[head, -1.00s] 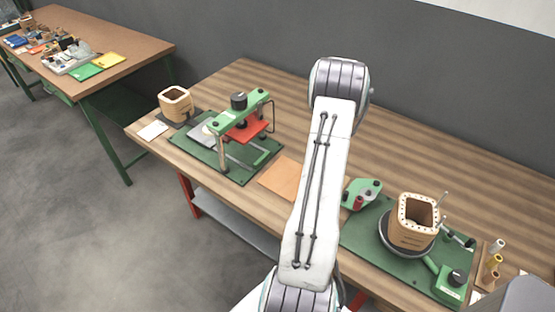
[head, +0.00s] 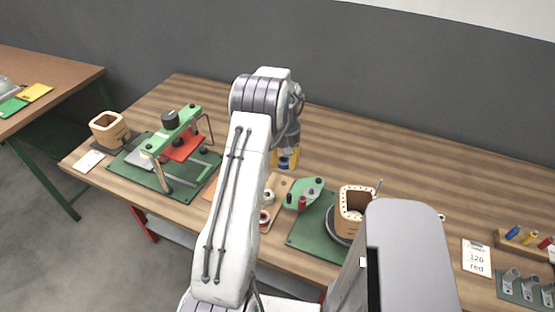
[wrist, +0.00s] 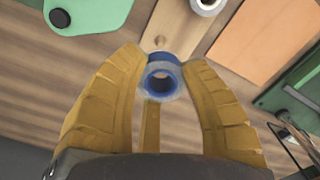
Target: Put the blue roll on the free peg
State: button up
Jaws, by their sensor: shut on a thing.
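My gripper (head: 286,158) has yellow fingers that are shut on the blue roll (head: 284,164), near the far end of a small wooden board (head: 282,186). In the wrist view the blue roll (wrist: 161,82) sits between the fingertips, its hollow core facing the camera. A white roll (head: 269,196) and a red-centred roll (head: 264,217) are on the board nearer the front. The white roll also shows at the top of the wrist view (wrist: 207,4).
A green clamp block (head: 305,193) stands close right of the board. Beyond it a wooden coil form (head: 353,204) stands on a green mat (head: 315,232). A green press (head: 172,135) is at left. The table behind my gripper is clear.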

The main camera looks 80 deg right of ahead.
aim_at(284, 181)
jog(key=shift+f+b, duration=1.65)
jog(key=shift+f, duration=1.1)
jog(key=shift+f+b, duration=0.55)
jog(key=shift+b, duration=0.05)
jog(key=shift+f, duration=0.3)
jog(key=shift+f+b, duration=0.55)
jog(key=shift+b, duration=0.2)
dwell(0.4)
jog(key=o, duration=0.9)
jog(key=shift+o, duration=0.4)
